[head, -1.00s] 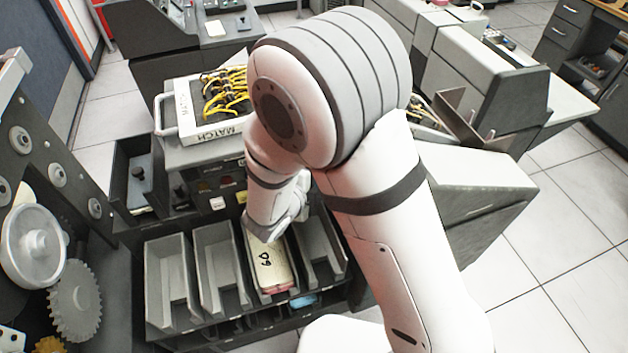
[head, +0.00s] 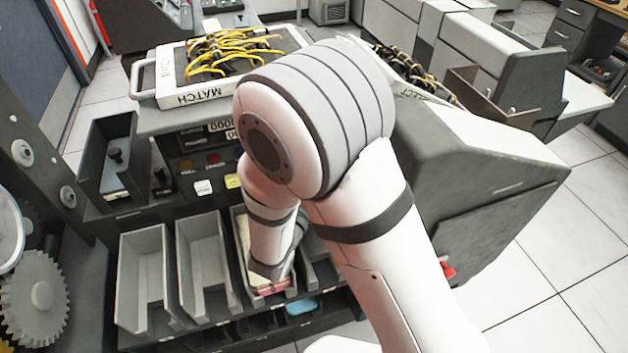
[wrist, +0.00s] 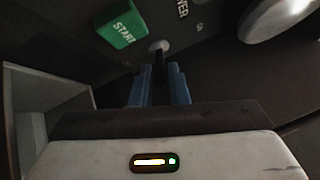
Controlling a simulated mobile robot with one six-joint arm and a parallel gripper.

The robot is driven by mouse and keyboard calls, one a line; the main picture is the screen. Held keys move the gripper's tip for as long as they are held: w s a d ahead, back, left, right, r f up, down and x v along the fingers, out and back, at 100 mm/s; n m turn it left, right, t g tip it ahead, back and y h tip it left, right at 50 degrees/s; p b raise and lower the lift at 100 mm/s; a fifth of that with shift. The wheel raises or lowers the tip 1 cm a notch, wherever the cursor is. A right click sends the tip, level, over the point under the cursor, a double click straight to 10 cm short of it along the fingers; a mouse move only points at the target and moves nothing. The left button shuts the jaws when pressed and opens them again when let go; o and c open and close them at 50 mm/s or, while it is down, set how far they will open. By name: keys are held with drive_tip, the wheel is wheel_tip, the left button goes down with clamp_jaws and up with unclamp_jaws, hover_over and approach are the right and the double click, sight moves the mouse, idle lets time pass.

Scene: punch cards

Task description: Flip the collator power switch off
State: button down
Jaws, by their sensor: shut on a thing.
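The collator (head: 480,150) is the grey cabinet with a row of pockets in the head view. In the wrist view, its dark panel shows a green START button (wrist: 122,27) and lettering ending in "WER". Beside them the power switch (wrist: 158,46) has a pale round base and a dark lever. My gripper (wrist: 158,72) has its blue fingers around that lever, shut on it. The lever's exact tilt is hard to tell. In the head view, my own arm hides the gripper and the switch.
Open grey card pockets (head: 143,275) line the collator's front, one holding a pale card deck (head: 243,250). A MATCH plugboard (head: 185,92) with yellow wires lies on top. A large pale round part (wrist: 275,18) is close by at the wrist view's upper right. Tiled floor is free at right.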

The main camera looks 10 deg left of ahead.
drive_tip(key=shift+f+m+t+h+b, duration=0.3)
drive_tip(key=shift+f+m+t+b, duration=0.1)
drive_tip(key=shift+m+t+b, duration=0.35)
drive_tip(key=c, duration=1.8)
unclamp_jaws()
drive_tip(key=shift+o, duration=0.2)
drive_tip(key=r+v, duration=0.3)
drive_tip(key=v, duration=0.9)
drive_tip(key=shift+s+a+f, duration=0.15)
drive_tip(key=shift+s+f, duration=0.05)
drive_tip(key=shift+s, duration=0.5)
